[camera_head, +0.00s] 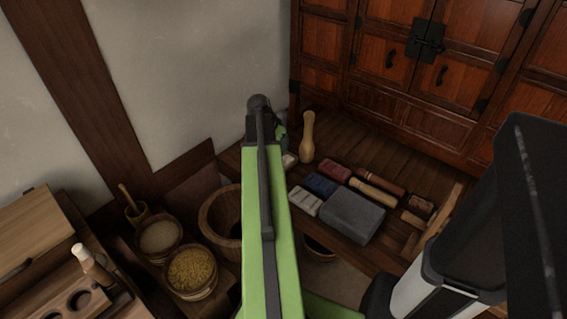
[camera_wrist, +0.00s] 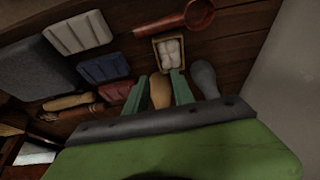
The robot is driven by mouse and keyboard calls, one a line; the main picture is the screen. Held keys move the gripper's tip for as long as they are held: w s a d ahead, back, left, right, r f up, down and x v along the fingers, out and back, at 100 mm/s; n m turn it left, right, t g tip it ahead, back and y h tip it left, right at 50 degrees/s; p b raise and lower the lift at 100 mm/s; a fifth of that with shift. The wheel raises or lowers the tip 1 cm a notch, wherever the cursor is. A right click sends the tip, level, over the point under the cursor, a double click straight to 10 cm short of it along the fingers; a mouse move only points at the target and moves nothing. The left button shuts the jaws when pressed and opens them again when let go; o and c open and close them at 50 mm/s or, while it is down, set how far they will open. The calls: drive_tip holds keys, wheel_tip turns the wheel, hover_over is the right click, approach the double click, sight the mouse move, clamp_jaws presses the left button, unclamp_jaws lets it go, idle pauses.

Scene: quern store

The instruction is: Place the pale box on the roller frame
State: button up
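A wooden frame (camera_head: 437,222), which seems to be the roller frame, lies at the right, partly hidden by my black-and-white arm part. My gripper (camera_wrist: 160,89) is open and well away from the pale box. A tan rounded wooden piece (camera_wrist: 160,91) shows between its fingers, with gaps on both sides. In the head view my green arm hides most of the gripper.
A grey block (camera_head: 352,215) sits close by the pale box. Two wooden rods (camera_head: 380,183) lie beyond it. A tan pestle (camera_head: 307,138) stands near the wall. Bowls, including one of grain (camera_head: 191,271), stand left; a cabinet (camera_head: 430,60) closes the back.

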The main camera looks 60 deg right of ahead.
sight(292, 167)
drive_tip(key=b+x, duration=1.5)
drive_tip(key=shift+s+d+f+b, duration=0.25)
drive_tip(key=shift+d+b, duration=0.05)
drive_tip(key=shift+b, duration=0.1)
drive_tip(key=shift+r, duration=0.15)
drive_tip(key=shift+f, duration=0.25)
clamp_jaws()
idle(1.4)
